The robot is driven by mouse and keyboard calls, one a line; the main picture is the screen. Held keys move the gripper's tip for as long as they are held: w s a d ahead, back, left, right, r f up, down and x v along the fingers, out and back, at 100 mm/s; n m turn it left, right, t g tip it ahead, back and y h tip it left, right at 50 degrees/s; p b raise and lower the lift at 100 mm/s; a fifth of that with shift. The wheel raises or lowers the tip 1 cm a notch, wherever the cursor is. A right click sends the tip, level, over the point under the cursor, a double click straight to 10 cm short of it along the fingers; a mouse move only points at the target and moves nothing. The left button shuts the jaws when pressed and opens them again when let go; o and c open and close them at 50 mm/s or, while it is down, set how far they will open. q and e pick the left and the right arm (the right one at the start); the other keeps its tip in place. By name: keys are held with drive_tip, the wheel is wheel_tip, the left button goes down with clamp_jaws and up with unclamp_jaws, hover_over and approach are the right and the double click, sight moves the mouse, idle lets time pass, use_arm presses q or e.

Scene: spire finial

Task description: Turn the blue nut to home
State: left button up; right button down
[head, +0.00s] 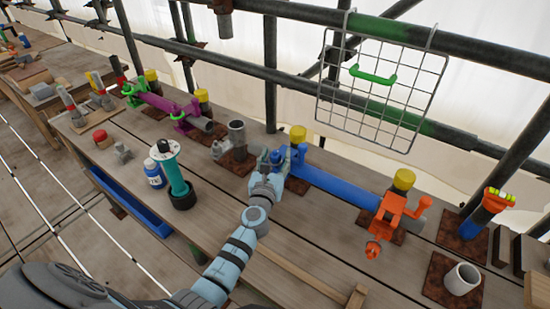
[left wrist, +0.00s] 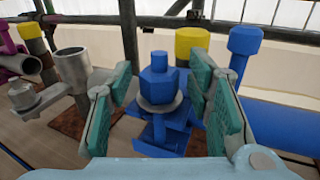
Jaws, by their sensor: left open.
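The blue nut (left wrist: 158,84) sits on a grey washer on a blue clamp (left wrist: 160,135) in the left wrist view. My left gripper (left wrist: 160,95) is open, with one teal finger pad on each side of the nut; I see gaps between the pads and the nut. In the head view my left gripper (head: 268,175) reaches the blue clamp (head: 298,160) at the left end of the blue tube (head: 340,188), and it mostly hides the nut. No home mark is clear to me. My right gripper is not in view.
An orange clamp (head: 392,215) holds the tube's right end. A grey upright pipe (head: 237,138) stands left of my gripper. A teal-and-black tool (head: 173,175) and a blue bottle (head: 153,172) stand farther left. A wire rack (head: 375,95) hangs from the rails behind.

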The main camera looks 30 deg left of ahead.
use_arm(q)
drive_tip(key=shift+w+r, duration=0.1)
drive_tip(key=shift+w, duration=0.05)
drive_tip(key=shift+c, duration=0.3)
clamp_jaws()
